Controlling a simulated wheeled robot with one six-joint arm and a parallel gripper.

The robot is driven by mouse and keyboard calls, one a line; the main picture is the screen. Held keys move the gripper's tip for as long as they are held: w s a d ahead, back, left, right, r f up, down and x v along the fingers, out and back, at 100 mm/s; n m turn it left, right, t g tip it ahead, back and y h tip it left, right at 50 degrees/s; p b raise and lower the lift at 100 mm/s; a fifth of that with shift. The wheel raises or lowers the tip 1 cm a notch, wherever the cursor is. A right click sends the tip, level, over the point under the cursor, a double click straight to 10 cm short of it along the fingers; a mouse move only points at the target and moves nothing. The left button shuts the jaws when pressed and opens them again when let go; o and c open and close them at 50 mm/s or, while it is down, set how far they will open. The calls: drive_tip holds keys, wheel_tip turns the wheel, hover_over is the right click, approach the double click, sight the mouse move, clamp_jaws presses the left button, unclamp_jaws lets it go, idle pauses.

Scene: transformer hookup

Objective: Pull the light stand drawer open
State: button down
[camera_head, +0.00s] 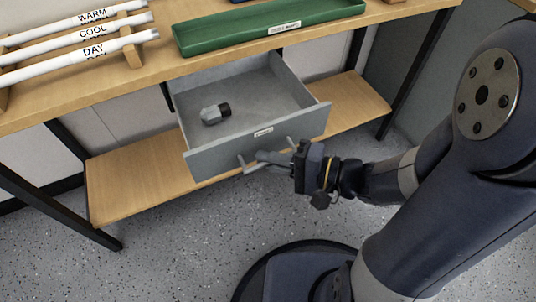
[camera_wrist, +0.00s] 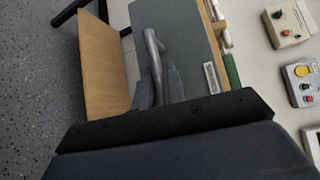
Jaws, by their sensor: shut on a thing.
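The grey light stand drawer (camera_head: 258,143) is pulled out from under the wooden table top in the head view. Its front also shows in the wrist view (camera_wrist: 183,45). A small grey object with a black end (camera_head: 214,114) lies inside on the left. My gripper (camera_head: 266,161) is at the drawer's bar handle (camera_head: 242,161), shut on it in front of the drawer face. The handle also shows in the wrist view (camera_wrist: 154,48). The fingers cover part of the handle.
A green tray (camera_head: 270,27) and white tubes marked WARM, COOL and DAY (camera_head: 90,33) are on the table top (camera_head: 165,62). A lower wooden shelf (camera_head: 125,183) runs below the drawer. Black table legs (camera_head: 60,208) stand at both sides.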

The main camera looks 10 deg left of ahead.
drive_tip(key=c, duration=1.5)
unclamp_jaws()
drive_tip(key=shift+d, duration=0.1)
drive_tip(key=p+v, duration=0.1)
drive_tip(key=v, duration=0.9)
drive_tip(key=shift+d+p, duration=0.25)
drive_tip(key=shift+p, duration=0.1)
drive_tip(key=shift+a, duration=0.1)
drive_tip(key=shift+b+x, duration=0.8)
drive_tip(key=shift+x, duration=4.4)
drive_tip(key=shift+s, duration=0.1)
